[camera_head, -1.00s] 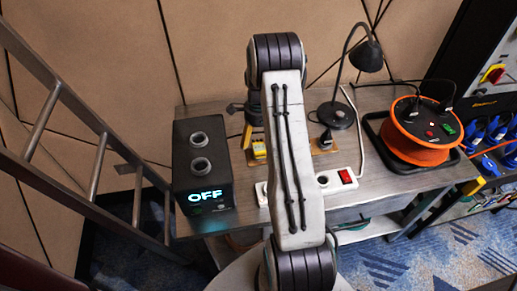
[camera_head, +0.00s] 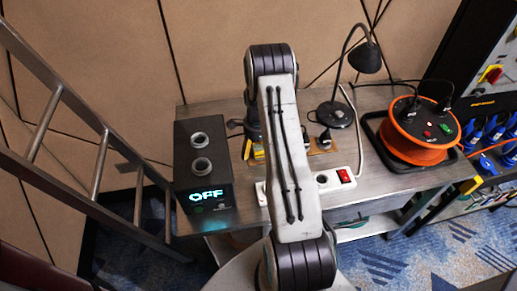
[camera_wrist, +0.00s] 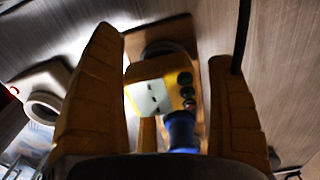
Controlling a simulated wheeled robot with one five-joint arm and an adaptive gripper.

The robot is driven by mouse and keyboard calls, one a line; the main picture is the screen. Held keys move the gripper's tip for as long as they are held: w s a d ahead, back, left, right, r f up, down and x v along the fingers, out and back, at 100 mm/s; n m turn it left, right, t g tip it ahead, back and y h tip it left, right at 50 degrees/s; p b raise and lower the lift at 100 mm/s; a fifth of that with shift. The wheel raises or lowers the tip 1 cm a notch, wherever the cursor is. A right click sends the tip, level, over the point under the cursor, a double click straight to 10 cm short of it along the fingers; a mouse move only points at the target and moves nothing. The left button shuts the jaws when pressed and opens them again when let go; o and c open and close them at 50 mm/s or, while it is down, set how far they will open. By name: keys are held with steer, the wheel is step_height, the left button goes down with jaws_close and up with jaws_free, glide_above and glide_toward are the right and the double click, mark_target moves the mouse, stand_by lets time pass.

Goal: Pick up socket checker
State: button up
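The likely socket checker, a small yellow box with a pale face, dark round sockets and a blue cylindrical part, shows in the wrist view (camera_wrist: 165,95). It sits over a wooden board (camera_wrist: 160,35) on the table. My gripper (camera_wrist: 167,60) is open, with one thick yellow-brown finger on each side of the yellow box. Narrow gaps seem to remain at both sides; I cannot tell if either finger touches. In the head view my arm hides most of the gripper, and only a bit of the yellow box (camera_head: 258,152) shows left of it.
A black box reading OFF (camera_head: 203,175) stands at the table's left. A white power strip with a red switch (camera_head: 345,176), a black desk lamp (camera_head: 336,114) and an orange cable reel (camera_head: 415,145) stand to the right. A ladder (camera_head: 100,165) leans at far left.

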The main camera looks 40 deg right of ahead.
steer(key=c, duration=1.3)
steer(key=shift+r, duration=0.1)
